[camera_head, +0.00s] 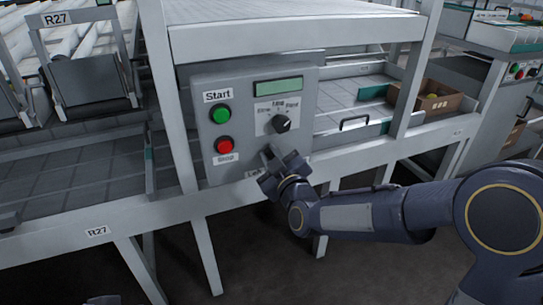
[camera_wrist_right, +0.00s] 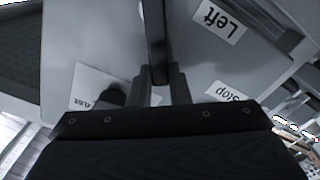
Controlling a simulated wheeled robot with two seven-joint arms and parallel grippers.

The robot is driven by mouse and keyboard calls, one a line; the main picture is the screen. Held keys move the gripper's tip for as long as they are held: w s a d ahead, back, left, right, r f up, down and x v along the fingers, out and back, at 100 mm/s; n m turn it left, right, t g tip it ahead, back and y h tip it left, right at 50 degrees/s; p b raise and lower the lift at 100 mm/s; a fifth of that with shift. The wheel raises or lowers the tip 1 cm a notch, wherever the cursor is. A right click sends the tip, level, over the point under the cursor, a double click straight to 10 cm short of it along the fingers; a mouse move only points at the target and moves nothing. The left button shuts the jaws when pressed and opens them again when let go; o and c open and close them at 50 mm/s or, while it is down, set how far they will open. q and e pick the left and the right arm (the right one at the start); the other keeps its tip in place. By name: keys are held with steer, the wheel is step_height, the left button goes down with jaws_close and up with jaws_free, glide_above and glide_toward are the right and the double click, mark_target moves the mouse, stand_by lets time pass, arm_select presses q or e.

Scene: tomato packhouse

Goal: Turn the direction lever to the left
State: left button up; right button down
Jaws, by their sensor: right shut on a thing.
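The direction lever (camera_wrist_right: 156,35) is a dark bar on the grey control panel (camera_head: 240,85). In the right wrist view it runs from between my fingers up to the top edge. My right gripper (camera_head: 272,160) is at the lower part of the panel and shut on the lever; its fingers also show in the wrist view (camera_wrist_right: 161,85). In the head view the gripper hides most of the lever, so its exact angle is unclear. The "Left" label (camera_head: 254,174) is partly covered by the gripper; it reads clearly in the wrist view (camera_wrist_right: 219,22).
Above the lever are a green Start button (camera_head: 220,114), a red Stop button (camera_head: 225,146), a dark selector knob (camera_head: 282,124) and a small display (camera_head: 279,87). A cardboard box (camera_head: 432,101) stands on the shelf at right. White frame legs (camera_head: 206,255) stand below the panel.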

steer(key=c, duration=1.4)
jaws_free()
steer(key=shift+o, duration=0.2)
steer(key=p+v, duration=0.1)
steer(key=v, duration=0.6)
steer(key=shift+s, duration=0.4)
steer(key=shift+d, duration=0.1)
